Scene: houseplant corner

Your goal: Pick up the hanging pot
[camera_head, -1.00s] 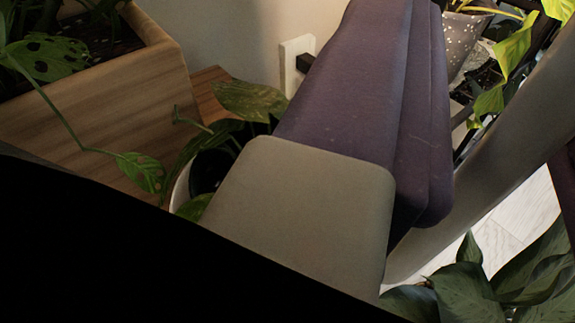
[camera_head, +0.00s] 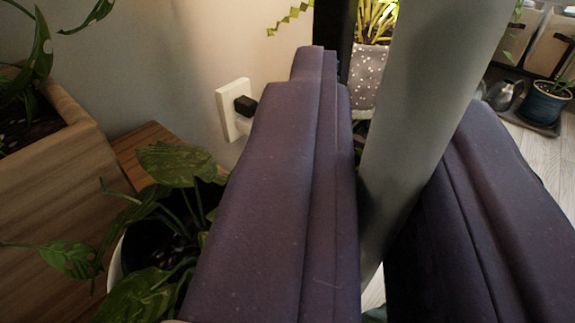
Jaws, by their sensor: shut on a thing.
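My gripper (camera_head: 395,150) shows as two large dark purple fingers, one in the middle and one at the right. A smooth grey piece (camera_head: 425,90) stands slanted between them, and the fingers are shut on it. It looks like part of the hanging pot. Its top runs out of the picture, its lower end is hidden between the fingers, and no whole pot shows on it.
A wooden planter (camera_head: 50,150) and a white-rimmed pot with a leafy plant (camera_head: 170,170) stand close at the left. A wall socket (camera_head: 233,108) is behind. A speckled pot (camera_head: 367,75) and a blue pot (camera_head: 543,102) stand farther back. Pale floor shows at right.

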